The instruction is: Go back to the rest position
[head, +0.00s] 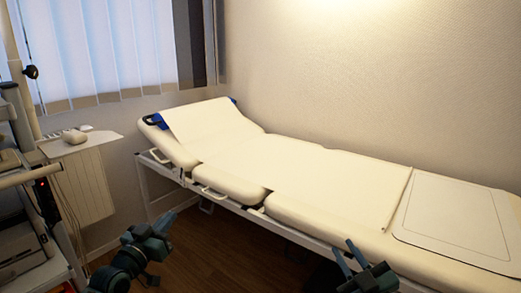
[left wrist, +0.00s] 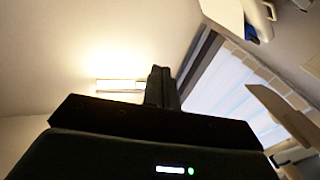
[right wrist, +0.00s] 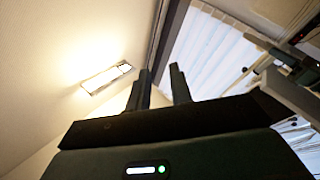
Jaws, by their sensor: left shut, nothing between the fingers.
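My left gripper (head: 166,222) is at the lower left of the head view, in front of the bed. In the left wrist view its two fingers (left wrist: 162,85) are together with nothing between them. My right gripper (head: 345,254) is at the lower middle right of the head view, near the bed's front side. In the right wrist view its fingers (right wrist: 161,80) stand apart and the gap is empty. Both wrist cameras look up towards the ceiling and the window.
A cream examination bed (head: 232,183) with a raised head end stands along the wall. Medical equipment on a cart (head: 30,245) is at the left edge. A small side shelf (head: 80,142) holds a rounded white object. Wooden floor (head: 205,245) shows between the grippers.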

